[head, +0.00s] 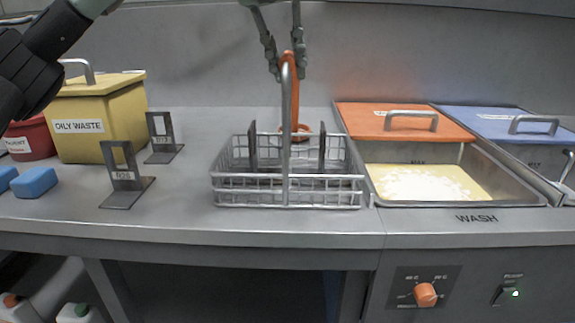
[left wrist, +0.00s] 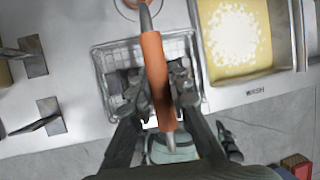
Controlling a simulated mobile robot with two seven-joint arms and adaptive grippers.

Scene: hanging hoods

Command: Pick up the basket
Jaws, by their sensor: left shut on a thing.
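The wire basket (head: 245,193) stands on the counter at the middle of the head view, left of the wash tank. Its tall arched handle carries an orange grip (head: 290,90). Dark upright plates (head: 322,147) stand inside the basket. My left gripper (head: 285,65) comes down from above with its fingers on either side of the orange grip, shut on it. In the left wrist view the basket (left wrist: 104,62) lies below the grip (left wrist: 157,75), between the fingers. The basket looks level and appears to rest on the counter. My right gripper is not in view.
The wash tank (head: 425,185) holds foamy yellow liquid beside the basket, with an orange lid (head: 365,120) behind. A blue-lidded tank (head: 480,125) is further right. Metal stands (head: 125,178), a yellow oily waste bin (head: 105,115) and blue blocks (head: 35,182) are left.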

